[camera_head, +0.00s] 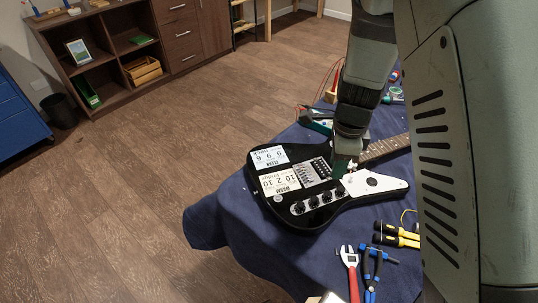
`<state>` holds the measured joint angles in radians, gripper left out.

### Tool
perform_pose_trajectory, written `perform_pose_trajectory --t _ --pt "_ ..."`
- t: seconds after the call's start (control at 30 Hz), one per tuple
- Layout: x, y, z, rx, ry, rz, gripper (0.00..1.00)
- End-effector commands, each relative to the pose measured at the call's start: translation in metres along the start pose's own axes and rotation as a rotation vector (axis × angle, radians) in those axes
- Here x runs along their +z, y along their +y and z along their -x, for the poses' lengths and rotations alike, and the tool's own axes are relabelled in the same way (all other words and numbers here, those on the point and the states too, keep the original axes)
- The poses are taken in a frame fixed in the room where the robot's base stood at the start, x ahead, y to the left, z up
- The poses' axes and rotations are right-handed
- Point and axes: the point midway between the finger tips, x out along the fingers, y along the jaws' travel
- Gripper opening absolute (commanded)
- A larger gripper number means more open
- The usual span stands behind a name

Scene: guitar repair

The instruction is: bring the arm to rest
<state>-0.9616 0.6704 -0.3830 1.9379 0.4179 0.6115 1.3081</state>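My gripper (343,167) points down over the black electric guitar (263,182), near its bridge and white pickguard (372,184). The arm comes down from the top right. The fingertips are small and dark here, and I cannot tell whether they are open, shut or touching the guitar. The guitar lies flat on a table with a blue cloth (235,215). Its neck (388,146) runs to the right, behind my arm body. Two white labels (270,157) lie on its body.
Shelves (105,50) stand at the back left. The wooden floor (130,190) on the left is clear.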

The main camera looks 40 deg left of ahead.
Motion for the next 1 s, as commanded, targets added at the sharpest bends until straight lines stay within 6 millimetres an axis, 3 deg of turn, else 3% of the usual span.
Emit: perform_pose_trajectory --t 0.2,0.77,0.87,1.0 --pt "0.0 0.0 0.016 -0.001 0.0 -0.001 0.33" --pt "-0.001 0.0 0.017 -0.001 0.0 0.0 0.33" --pt "-0.007 0.001 0.029 -0.012 -0.013 0.017 0.33" --pt "-0.031 0.013 0.072 -0.059 -0.055 0.098 0.33"
